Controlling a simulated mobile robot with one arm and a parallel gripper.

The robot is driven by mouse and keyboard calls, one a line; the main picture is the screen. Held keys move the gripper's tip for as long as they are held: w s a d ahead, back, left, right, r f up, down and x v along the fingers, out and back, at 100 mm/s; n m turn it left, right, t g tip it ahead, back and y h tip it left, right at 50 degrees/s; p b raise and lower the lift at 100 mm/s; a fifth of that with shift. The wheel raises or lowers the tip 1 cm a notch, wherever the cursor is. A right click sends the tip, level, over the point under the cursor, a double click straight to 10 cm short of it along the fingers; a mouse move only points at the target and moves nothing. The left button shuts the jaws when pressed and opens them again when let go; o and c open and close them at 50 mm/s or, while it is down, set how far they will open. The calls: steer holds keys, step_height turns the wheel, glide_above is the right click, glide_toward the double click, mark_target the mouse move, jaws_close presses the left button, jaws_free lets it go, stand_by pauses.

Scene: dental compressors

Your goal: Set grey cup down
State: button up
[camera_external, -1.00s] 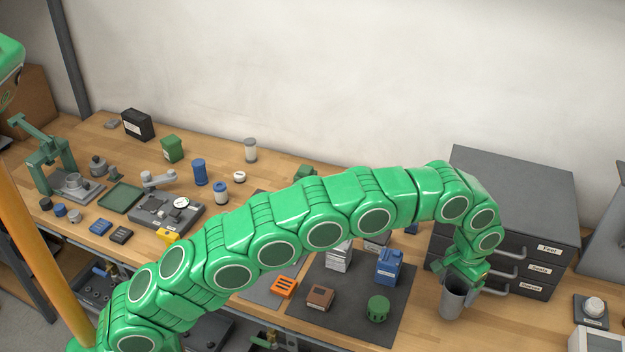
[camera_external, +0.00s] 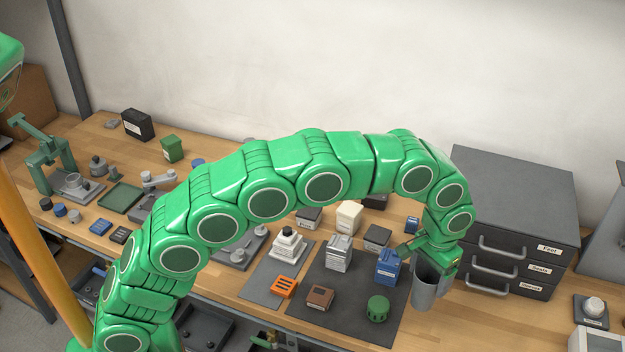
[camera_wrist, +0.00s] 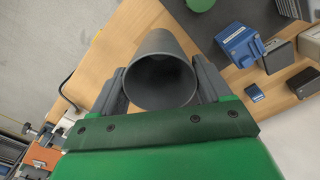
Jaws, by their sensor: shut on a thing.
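The grey cup (camera_external: 424,288) hangs upright in my gripper (camera_external: 432,262), just right of the dark mat's right edge in the outside view. It appears raised above the wooden bench, though the exact height is hard to tell. In the wrist view the cup (camera_wrist: 161,75) shows its open, empty-looking mouth between the two dark fingers of my gripper (camera_wrist: 160,88). The fingers press on both sides of the cup.
The dark mat (camera_external: 340,318) holds a green ribbed cylinder (camera_external: 378,308), a blue canister (camera_external: 388,267), a brown box (camera_external: 320,297) and other small items. A grey drawer cabinet (camera_external: 515,215) stands behind to the right. Bare bench (camera_external: 480,320) lies right of the cup.

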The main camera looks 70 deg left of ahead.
steer(key=shift+s+a+r, duration=0.1)
steer(key=shift+s+r, duration=0.25)
steer(key=shift+s, duration=0.45)
steer(key=shift+s+a+r, duration=0.15)
steer(key=shift+s+r, duration=0.25)
steer(key=shift+s, duration=0.45)
steer(key=shift+s+a+r, duration=0.1)
steer(key=shift+s+r, duration=0.25)
steer(key=shift+s, duration=0.45)
